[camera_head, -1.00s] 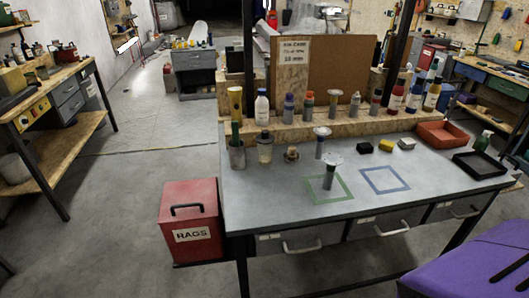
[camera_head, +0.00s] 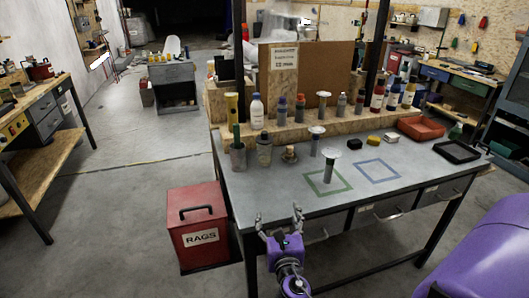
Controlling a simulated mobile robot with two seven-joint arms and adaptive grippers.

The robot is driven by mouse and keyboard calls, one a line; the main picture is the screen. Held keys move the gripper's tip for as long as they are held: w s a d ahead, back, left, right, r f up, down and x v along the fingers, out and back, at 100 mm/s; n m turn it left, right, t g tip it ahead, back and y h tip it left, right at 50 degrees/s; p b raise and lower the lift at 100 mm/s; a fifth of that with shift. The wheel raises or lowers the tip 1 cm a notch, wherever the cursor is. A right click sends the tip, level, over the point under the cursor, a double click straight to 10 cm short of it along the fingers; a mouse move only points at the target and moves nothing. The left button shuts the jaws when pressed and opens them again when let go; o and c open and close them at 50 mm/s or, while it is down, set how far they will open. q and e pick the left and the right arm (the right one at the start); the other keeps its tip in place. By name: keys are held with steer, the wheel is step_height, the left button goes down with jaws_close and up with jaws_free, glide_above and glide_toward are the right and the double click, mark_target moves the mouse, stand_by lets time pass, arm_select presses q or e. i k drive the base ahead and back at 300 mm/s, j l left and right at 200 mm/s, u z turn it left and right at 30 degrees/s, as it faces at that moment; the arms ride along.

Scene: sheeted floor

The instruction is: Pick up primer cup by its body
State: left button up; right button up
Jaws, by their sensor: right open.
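Two grey-stemmed pieces with wide pale round tops stand on the grey workbench (camera_head: 235,195). The nearer flared piece (camera_head: 329,168) stands upright at the green square outline (camera_head: 344,188). The farther flared piece (camera_head: 315,143) stands upright behind it. I cannot tell which piece on the bench is the primer cup; no label is readable. My purple right gripper (camera_head: 279,216) is at the bench's front edge, left of and nearer than the green square. Its fingers are spread and empty, pointing toward the bench, apart from both flared pieces. My left gripper is out of view.
A blue square outline (camera_head: 377,180) is empty. Jars (camera_head: 264,152) stand at the left of the bench. Bottles line the wooden riser behind. A red tray (camera_head: 421,128) and black tray (camera_head: 456,152) are at right. A red RAGS bin (camera_head: 198,215) stands on the floor at left.

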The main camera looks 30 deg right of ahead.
mark_target(264, 152)
steer(key=i+l, duration=0.3)
steer(key=i, duration=0.15)
steer(key=i+l, duration=0.3)
steer(key=i, duration=0.15)
